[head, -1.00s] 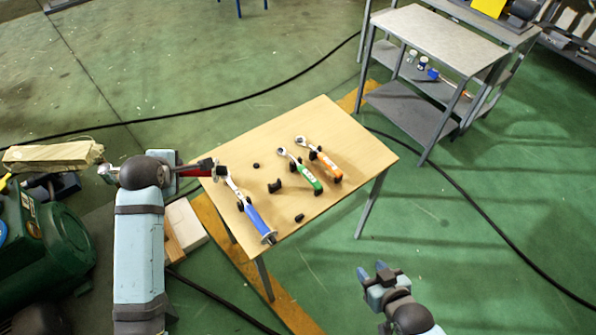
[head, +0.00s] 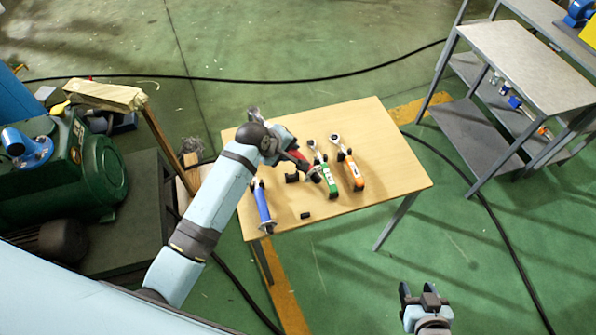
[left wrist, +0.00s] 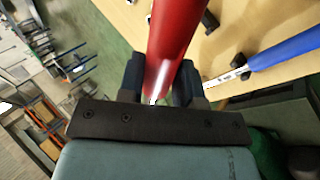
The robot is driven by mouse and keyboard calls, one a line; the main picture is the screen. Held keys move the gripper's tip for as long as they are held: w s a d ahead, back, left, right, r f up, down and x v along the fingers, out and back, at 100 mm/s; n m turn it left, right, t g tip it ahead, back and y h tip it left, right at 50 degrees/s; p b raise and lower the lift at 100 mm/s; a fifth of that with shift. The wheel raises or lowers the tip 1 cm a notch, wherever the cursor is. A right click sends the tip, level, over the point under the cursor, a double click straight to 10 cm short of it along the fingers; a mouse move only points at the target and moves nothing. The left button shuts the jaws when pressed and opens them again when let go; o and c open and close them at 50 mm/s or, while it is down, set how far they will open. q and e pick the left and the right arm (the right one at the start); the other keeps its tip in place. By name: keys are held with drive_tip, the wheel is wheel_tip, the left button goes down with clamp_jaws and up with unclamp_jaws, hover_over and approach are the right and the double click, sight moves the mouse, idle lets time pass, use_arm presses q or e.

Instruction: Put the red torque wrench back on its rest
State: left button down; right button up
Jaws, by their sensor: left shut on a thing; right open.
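The red torque wrench (head: 287,141) is in my left gripper (head: 293,158), above the wooden table (head: 372,120). The arm hides part of it. In the left wrist view, the red handle (left wrist: 174,35) runs up between the two dark fingers of my left gripper (left wrist: 160,82), which are shut on it. Small black rest pieces (head: 292,178) and (head: 305,215) show on the tabletop, between the blue and green wrenches and near the front edge. The wrench's height above them cannot be told. My right gripper (head: 426,290) is open and empty, in front of the table.
A blue wrench (head: 263,205) lies at the table's left, with a green wrench (head: 325,175) and an orange wrench (head: 350,170) to the right. The table's right part is clear. A grey shelf unit (head: 530,70) stands right; a green machine (head: 50,190) stands left.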

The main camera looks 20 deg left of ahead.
use_arm(q)
wheel_tip(320, 180, down, 9)
drive_tip(key=d+m+g+h, duration=0.1)
drive_tip(key=d+m+h, duration=0.1)
drive_tip(key=m, duration=0.2)
drive_tip(key=shift+s+f+h+b, duration=0.15)
drive_tip(key=shift+f+h+b, duration=0.05)
drive_tip(key=shift+h+b, duration=0.1)
drive_tip(key=shift+f+b, duration=1.2)
drive_tip(key=shift+f, duration=1.75)
drive_tip(key=shift+p, duration=0.45)
